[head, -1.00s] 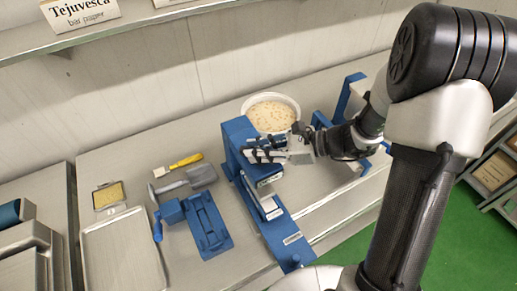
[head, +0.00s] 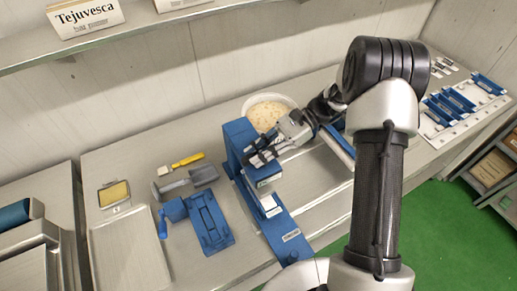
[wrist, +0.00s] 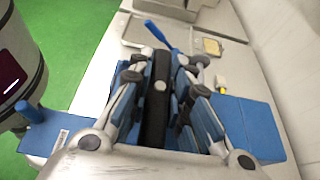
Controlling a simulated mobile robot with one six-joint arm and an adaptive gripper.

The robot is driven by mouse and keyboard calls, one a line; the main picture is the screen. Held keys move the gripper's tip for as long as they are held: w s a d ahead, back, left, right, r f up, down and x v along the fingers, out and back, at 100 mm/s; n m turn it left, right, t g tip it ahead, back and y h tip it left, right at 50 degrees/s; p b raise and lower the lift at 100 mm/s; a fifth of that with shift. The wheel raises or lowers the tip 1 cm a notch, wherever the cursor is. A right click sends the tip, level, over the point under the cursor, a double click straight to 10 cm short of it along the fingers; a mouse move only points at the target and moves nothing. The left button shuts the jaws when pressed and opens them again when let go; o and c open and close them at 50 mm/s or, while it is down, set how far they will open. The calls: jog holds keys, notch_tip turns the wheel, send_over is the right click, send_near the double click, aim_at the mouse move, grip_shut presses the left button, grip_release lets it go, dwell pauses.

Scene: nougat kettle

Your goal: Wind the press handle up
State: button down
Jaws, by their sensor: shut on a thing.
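The blue press (head: 236,134) stands on the bench with its long base (head: 285,232) running toward the front edge. My gripper (head: 258,157) is at the top of the press, reaching in from the upper right. In the wrist view my gripper (wrist: 160,72) is shut on a dark bar, the press handle (wrist: 157,105), which lies between the two fingers. The blue press body (wrist: 245,125) shows to the right there, and its base (wrist: 42,138) to the left. The fingers hide much of the handle in the head view.
A white bowl of pale mix (head: 267,111) stands close behind the press. To the left are a blue fixture (head: 209,225), a grey scoop (head: 190,180), a yellow-handled brush (head: 187,160) and a tray (head: 125,250). Blue racks (head: 462,100) stand at the far right.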

jog(key=n+g+h, duration=0.3)
jog(key=n+g, duration=0.1)
jog(key=shift+s+n+g, duration=0.1)
jog(key=shift+n+g, duration=0.2)
jog(key=shift+d+n+g+h+p, duration=0.1)
jog(key=shift+n+g+h+p, duration=1.4)
jog(key=shift+n+h, duration=0.35)
jog(key=shift+n, duration=0.25)
jog(key=c, duration=1.5)
grip_release()
jog(key=shift+d, duration=0.1)
